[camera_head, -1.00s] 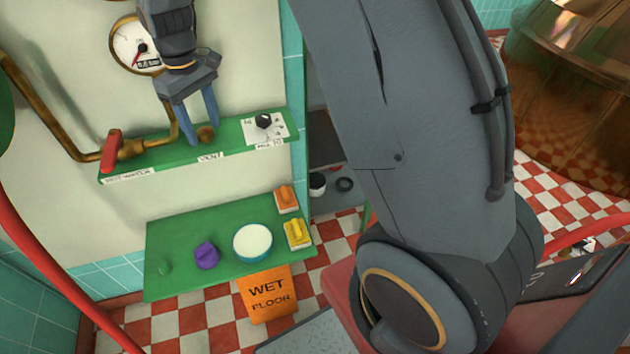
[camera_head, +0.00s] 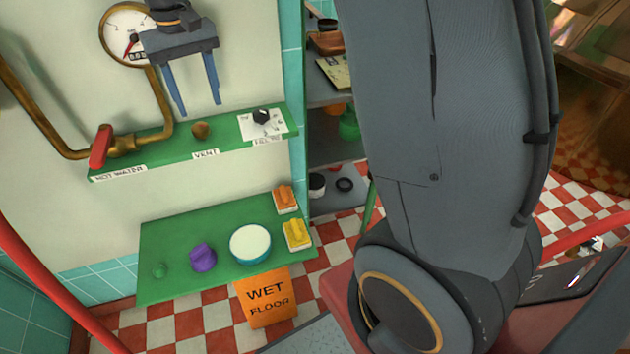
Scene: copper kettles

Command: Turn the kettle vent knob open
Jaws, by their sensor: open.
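The vent knob (camera_head: 201,131) is a small brass-coloured knob on the upper green panel (camera_head: 225,137), above the label reading VENT. My gripper (camera_head: 199,108) is open and empty, its two blue fingers pointing down. The fingers are above and slightly left of the knob in the picture and do not appear to touch it. The knob is fully in view; I cannot tell its turned position.
Left of the knob is a red valve handle (camera_head: 100,147) on a brass pipe (camera_head: 55,140); right is a black dial (camera_head: 262,115). A gauge (camera_head: 127,36) is above. A lower green panel (camera_head: 160,287) holds a purple knob (camera_head: 203,257), a white round button (camera_head: 250,244) and switches.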

